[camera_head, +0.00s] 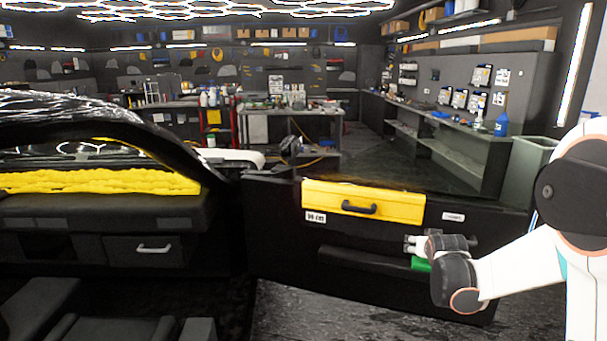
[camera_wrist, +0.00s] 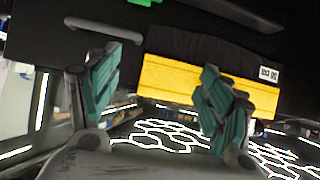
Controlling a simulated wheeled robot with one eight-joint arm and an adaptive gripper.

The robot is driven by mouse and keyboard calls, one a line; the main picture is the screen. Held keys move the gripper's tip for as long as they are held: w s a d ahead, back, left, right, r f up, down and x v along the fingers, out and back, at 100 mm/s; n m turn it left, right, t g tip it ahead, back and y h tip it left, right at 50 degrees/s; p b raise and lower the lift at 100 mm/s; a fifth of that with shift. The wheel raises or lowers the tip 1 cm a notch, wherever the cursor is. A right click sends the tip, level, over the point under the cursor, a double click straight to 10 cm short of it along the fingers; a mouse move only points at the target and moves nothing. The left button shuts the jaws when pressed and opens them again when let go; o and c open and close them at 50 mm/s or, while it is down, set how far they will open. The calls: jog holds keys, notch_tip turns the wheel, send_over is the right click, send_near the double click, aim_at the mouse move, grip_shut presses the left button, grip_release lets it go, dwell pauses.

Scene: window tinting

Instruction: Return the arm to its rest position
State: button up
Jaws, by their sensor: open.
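My arm reaches in from the right in the camera_head view, with my gripper (camera_head: 411,243) in front of the black open car door (camera_head: 285,225). In the camera_wrist view my gripper (camera_wrist: 160,66) has its two teal fingers spread apart, with nothing between them. The yellow door panel (camera_head: 330,194) with a black handle (camera_head: 359,208) is just above and left of my gripper in the camera_head view. The yellow panel also shows behind the fingers in the camera_wrist view (camera_wrist: 168,80).
The car's black dashboard (camera_head: 95,208) with a yellow cloth (camera_head: 100,181) is at left. A workbench (camera_head: 285,112) stands behind the door. A long counter (camera_head: 450,135) with a blue bottle (camera_head: 501,124) runs along the right wall, beside a grey bin (camera_head: 532,160).

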jog(key=s+a+r+n+g+y, duration=0.1)
jog(key=s+a+r, duration=0.4)
jog(key=s, duration=0.5)
jog(key=s+a+r+n+g+y, duration=0.1)
jog(key=s+a+r, duration=0.35)
jog(key=s, duration=0.55)
jog(key=s+a+f+g, duration=0.1)
jog(key=s+a+f, duration=0.1)
jog(key=s, duration=0.8)
jog(key=s+a+f+n+g+y, duration=0.1)
jog(key=s+a, duration=0.3)
jog(key=s, duration=0.6)
jog(key=shift+s+a+f, duration=0.2)
jog(key=shift+a+f, duration=0.15)
jog(key=shift+a, duration=0.05)
